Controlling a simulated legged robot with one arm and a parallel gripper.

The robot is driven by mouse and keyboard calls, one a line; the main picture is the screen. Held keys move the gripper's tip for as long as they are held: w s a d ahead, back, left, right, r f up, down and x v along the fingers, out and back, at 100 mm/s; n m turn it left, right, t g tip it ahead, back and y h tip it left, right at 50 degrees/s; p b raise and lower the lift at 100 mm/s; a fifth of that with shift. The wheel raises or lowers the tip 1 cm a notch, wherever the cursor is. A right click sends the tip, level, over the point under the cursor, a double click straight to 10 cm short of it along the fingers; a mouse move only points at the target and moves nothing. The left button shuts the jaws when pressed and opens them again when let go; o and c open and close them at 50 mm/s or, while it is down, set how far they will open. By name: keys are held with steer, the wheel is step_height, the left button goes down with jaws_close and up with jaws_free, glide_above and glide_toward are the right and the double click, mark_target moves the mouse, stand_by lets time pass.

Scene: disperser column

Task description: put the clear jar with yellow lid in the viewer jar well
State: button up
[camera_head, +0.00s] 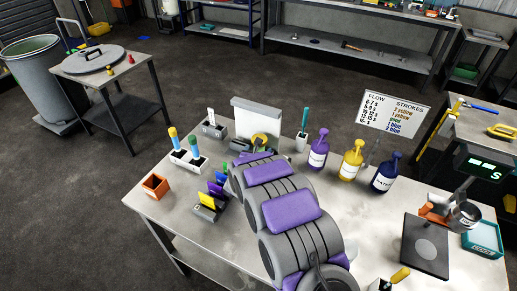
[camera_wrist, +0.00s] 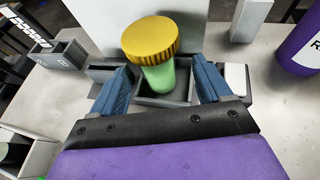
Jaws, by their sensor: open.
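The jar with a ribbed yellow lid (camera_wrist: 151,38) stands upright in the wrist view, its body looking pale green (camera_wrist: 158,78). Its base appears to be inside a square grey well (camera_wrist: 180,98) in front of the white viewer panel (camera_wrist: 110,25). In the head view the yellow lid (camera_head: 260,140) shows before the viewer panel (camera_head: 257,116), the rest of the jar hidden by my arm. My gripper (camera_wrist: 160,82) is open, with one blue finger on each side of the jar. Contact with the fingers is not clear.
A purple bottle (camera_head: 318,152), yellow bottle (camera_head: 351,160) and dark blue bottle (camera_head: 385,174) stand to the right. A grey rack (camera_head: 213,130) and a white holder (camera_head: 189,161) stand left. The table's front left is mostly clear around an orange box (camera_head: 155,186).

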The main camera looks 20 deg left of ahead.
steer(key=v, duration=0.6)
steer(key=shift+s, duration=0.25)
steer(key=s+d+r+n+g+y, duration=0.1)
steer(key=s+d+r+n+g, duration=0.4)
steer(key=d+n, duration=0.35)
steer(key=s+d+r+n+g+y, duration=0.1)
steer(key=s+d+r+n+g, duration=0.1)
steer(key=s+d+r+n, duration=0.5)
steer(key=s+d+r+n+g+h, duration=0.2)
steer(key=s+d+n+g, duration=0.2)
steer(key=s+d+n, duration=0.5)
steer(key=s+d+r+n+g+h, duration=0.2)
steer(key=s+d+n, duration=0.7)
steer(key=s+d, duration=0.8)
steer(key=s+r+g, duration=0.1)
steer(key=s+g, duration=0.1)
steer(key=s, duration=0.3)
steer(key=shift+h, duration=0.3)
